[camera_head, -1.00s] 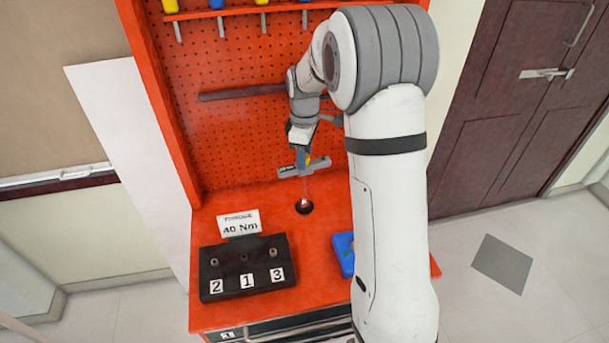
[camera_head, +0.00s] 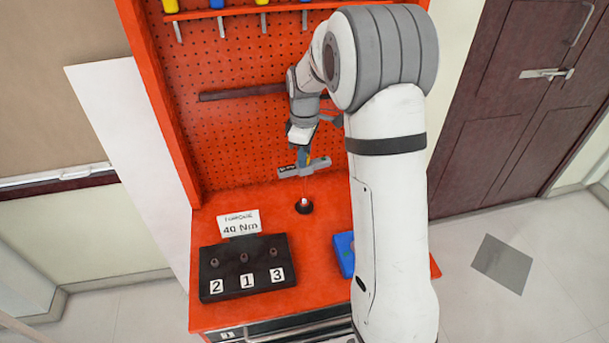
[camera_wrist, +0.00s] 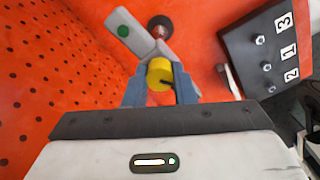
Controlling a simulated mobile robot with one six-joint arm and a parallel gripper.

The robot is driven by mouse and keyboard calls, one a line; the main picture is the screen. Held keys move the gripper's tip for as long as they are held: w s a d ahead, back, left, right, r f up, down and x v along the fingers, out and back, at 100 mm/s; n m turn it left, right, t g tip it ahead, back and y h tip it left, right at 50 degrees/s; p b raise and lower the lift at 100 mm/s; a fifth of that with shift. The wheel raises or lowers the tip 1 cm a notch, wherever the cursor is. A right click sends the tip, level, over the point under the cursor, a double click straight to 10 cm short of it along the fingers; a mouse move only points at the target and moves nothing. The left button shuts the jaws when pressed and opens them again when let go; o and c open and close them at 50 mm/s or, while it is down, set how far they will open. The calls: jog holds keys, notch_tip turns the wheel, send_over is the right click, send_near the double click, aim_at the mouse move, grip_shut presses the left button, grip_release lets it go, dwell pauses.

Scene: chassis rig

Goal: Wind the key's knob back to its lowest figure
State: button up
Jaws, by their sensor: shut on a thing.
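The key is a grey bar-shaped tool (camera_head: 290,172) held up on a thin stem over a round black socket (camera_head: 304,207) on the orange bench. In the wrist view its grey bar (camera_wrist: 128,32) carries a green dot. The yellow knob (camera_wrist: 159,76) has a dark mark on its lower right side. My gripper (camera_head: 304,156) is above the bar, pointing down. In the wrist view my gripper (camera_wrist: 160,88) has its two fingers closed on either side of the yellow knob. No figures on the key can be read.
A black block (camera_head: 246,281) with bolts marked 2, 1 and 3 stands front left. Behind it a sign (camera_head: 239,223) reads 40 Nm. A blue object (camera_head: 344,252) lies right, partly hidden by my arm. An orange pegboard (camera_head: 240,130) rises behind.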

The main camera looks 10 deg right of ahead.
jog(key=n, duration=0.5)
jog(key=shift+n, duration=0.4)
jog(key=n, duration=0.5)
jog(key=o, duration=0.6)
jog(key=shift+o, duration=0.2)
jog(key=shift+r, duration=0.1)
jog(key=shift+r+p, duration=2)
jog(key=shift+r, duration=0.95)
